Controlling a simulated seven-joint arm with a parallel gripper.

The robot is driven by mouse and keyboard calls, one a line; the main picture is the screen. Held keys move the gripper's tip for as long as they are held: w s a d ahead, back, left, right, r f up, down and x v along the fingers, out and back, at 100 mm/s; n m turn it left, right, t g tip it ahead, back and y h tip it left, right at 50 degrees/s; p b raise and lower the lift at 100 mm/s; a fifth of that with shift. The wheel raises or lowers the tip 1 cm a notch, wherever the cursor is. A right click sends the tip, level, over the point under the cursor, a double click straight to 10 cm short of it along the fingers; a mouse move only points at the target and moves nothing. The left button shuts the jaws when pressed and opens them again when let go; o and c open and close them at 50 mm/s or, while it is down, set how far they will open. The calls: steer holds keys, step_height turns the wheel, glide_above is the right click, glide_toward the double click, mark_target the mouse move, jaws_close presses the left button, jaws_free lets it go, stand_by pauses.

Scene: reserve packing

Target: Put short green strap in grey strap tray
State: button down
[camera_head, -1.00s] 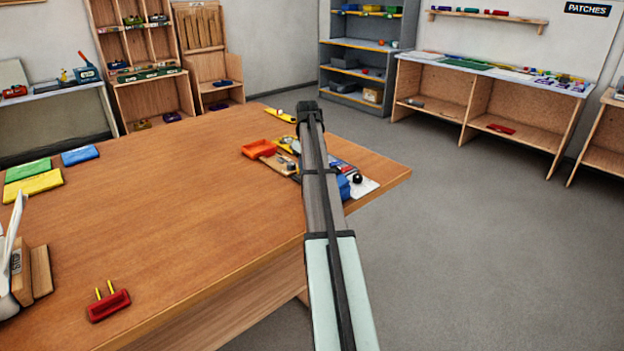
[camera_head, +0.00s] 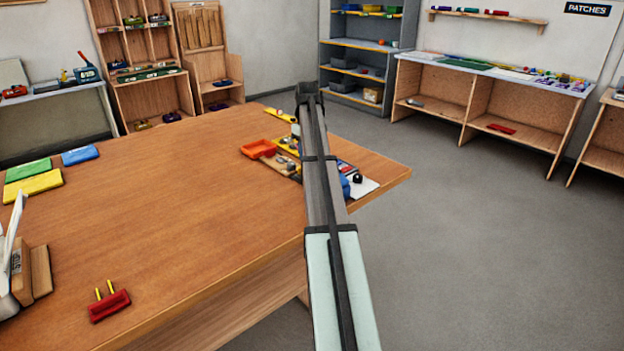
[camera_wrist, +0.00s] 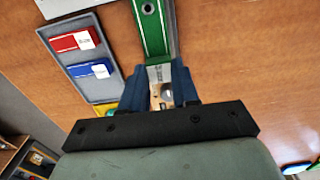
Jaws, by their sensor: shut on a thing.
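In the wrist view, the green strap (camera_wrist: 152,28) has a round eyelet near its upper end and a pale label part between my fingers. My gripper (camera_wrist: 161,88) is shut on its lower part. A grey tray (camera_wrist: 102,57) lies left of the strap and holds a red piece (camera_wrist: 76,41) and a blue piece (camera_wrist: 86,72). The strap is beside this tray, not inside it; its height above the table is unclear. In the head view, my gripper (camera_head: 308,92) is at the far end of the arm, and the strap cannot be made out there.
On the wooden table (camera_head: 170,200), an orange tray (camera_head: 258,149) and a yellow piece (camera_head: 280,115) lie near my arm, which hides part of the cluster of small items. A red holder (camera_head: 109,305) stands at the front left. The table's middle is clear.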

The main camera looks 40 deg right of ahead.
steer(key=shift+s+d+f, duration=0.25)
steer(key=shift+d, duration=0.25)
steer(key=w+d+n, duration=0.1)
steer(key=d, duration=0.1)
steer(key=w+d, duration=0.2)
steer(key=d, duration=0.1)
steer(key=w+d+f+n, duration=0.1)
steer(key=w+d, duration=0.1)
steer(key=shift+w+d+n, duration=0.2)
steer(key=shift+d+n, duration=0.1)
steer(key=shift+d, duration=0.1)
steer(key=shift+w+d+n, duration=0.45)
steer(key=shift+w+n, duration=0.15)
steer(key=shift+n, duration=0.5)
steer(key=n, duration=0.1)
steer(key=w+n, duration=0.1)
steer(key=shift+d+r+n, duration=0.1)
steer(key=shift+d+n, duration=0.3)
steer(key=n, duration=1)
steer(key=shift+w+d, duration=0.25)
steer(key=shift+w, duration=0.05)
